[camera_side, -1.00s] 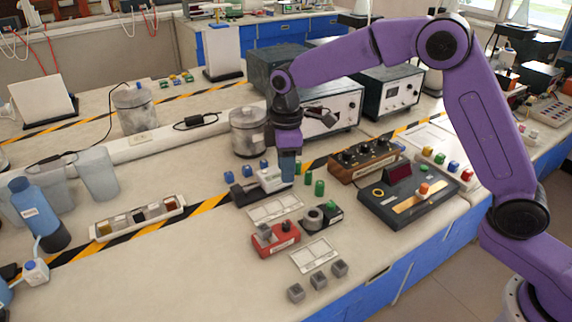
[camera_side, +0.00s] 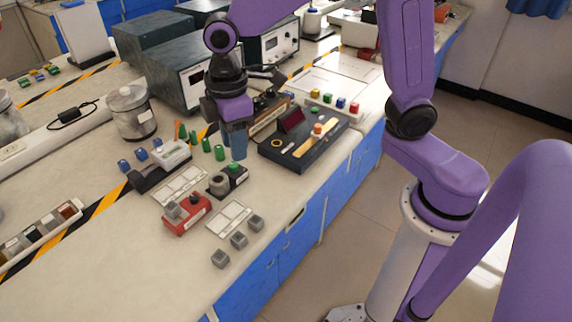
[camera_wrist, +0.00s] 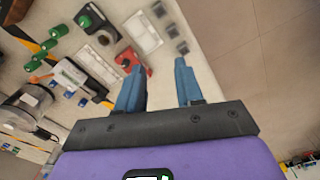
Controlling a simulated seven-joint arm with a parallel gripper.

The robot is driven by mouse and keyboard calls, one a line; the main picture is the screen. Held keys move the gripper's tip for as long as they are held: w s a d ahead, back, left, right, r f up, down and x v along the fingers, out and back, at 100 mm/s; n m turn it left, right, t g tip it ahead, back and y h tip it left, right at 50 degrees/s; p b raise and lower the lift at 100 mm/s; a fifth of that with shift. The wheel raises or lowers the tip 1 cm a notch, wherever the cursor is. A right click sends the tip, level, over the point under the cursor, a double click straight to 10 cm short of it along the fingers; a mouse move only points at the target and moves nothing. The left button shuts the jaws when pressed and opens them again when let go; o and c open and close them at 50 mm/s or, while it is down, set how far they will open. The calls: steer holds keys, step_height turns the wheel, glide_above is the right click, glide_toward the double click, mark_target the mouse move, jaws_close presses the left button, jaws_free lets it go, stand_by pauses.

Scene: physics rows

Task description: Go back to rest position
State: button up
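My gripper (camera_side: 236,152) points down over the bench in the side view, appearing just right of a green cylinder (camera_side: 219,152) and left of the black control box (camera_side: 303,140). Its height above the bench is hard to judge from there. The wrist view shows its two blue fingers (camera_wrist: 159,85) spread apart with nothing between them. A red block device (camera_wrist: 132,60) lies beyond the left finger in that view.
A black-and-white device (camera_side: 160,165), a round-topped dark device (camera_side: 228,180), a red device (camera_side: 187,214) and several grey cubes (camera_side: 239,240) stand nearby.

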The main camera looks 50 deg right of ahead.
steer(key=s+d, duration=0.6)
steer(key=s, duration=0.4)
steer(key=s+d+f, duration=0.1)
steer(key=s+d, duration=0.5)
steer(key=s, duration=0.4)
steer(key=shift+s+d+m, duration=0.25)
steer(key=shift+d+m, duration=0.05)
steer(key=shift+d, duration=0.1)
